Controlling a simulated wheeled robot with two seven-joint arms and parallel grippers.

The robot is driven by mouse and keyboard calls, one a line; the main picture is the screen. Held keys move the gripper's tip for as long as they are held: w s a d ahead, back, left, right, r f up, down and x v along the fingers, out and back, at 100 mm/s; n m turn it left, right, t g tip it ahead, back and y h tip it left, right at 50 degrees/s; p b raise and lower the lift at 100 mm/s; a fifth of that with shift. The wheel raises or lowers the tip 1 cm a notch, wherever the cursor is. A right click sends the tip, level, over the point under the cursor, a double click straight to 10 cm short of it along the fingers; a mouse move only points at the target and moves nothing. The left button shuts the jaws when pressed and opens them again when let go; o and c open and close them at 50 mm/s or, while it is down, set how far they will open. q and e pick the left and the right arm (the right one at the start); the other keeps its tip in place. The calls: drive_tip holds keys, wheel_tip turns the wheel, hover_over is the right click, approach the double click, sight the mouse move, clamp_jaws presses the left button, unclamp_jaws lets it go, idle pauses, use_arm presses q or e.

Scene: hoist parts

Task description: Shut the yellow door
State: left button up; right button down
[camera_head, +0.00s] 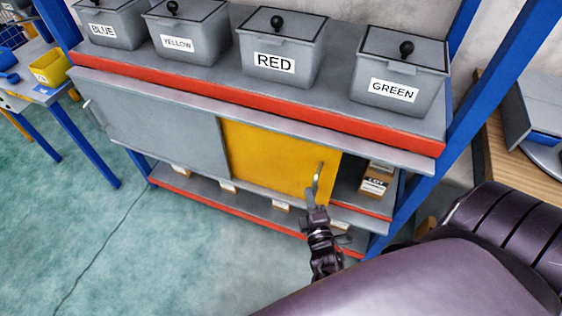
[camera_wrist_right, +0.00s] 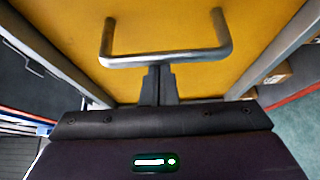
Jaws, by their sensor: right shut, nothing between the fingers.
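The yellow door (camera_head: 265,155) is a sliding panel in the middle of the shelf unit, next to a grey panel (camera_head: 160,128) on its left. A gap at its right shows the inside of the compartment. Its metal bar handle (camera_head: 318,178) is near its right edge. My right gripper (camera_head: 314,198) is shut and empty at the lower part of the handle. In the right wrist view its fingertips (camera_wrist_right: 160,78) are right by the handle's bar (camera_wrist_right: 168,60), with the yellow door (camera_wrist_right: 165,22) behind; I cannot tell if they touch. My left gripper is not in view.
A cardboard box (camera_head: 376,183) stands in the open gap right of the door. Lidded grey bins, including the RED bin (camera_head: 280,45) and GREEN bin (camera_head: 400,72), stand on the top shelf. A blue post (camera_head: 440,155) bounds the unit's right side. Open floor (camera_head: 170,255) lies in front.

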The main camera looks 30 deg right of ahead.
drive_tip(key=s+d+p, duration=0.2)
drive_tip(key=s+d, duration=1.2)
drive_tip(key=s, duration=0.3)
drive_tip(key=shift+s, duration=0.4)
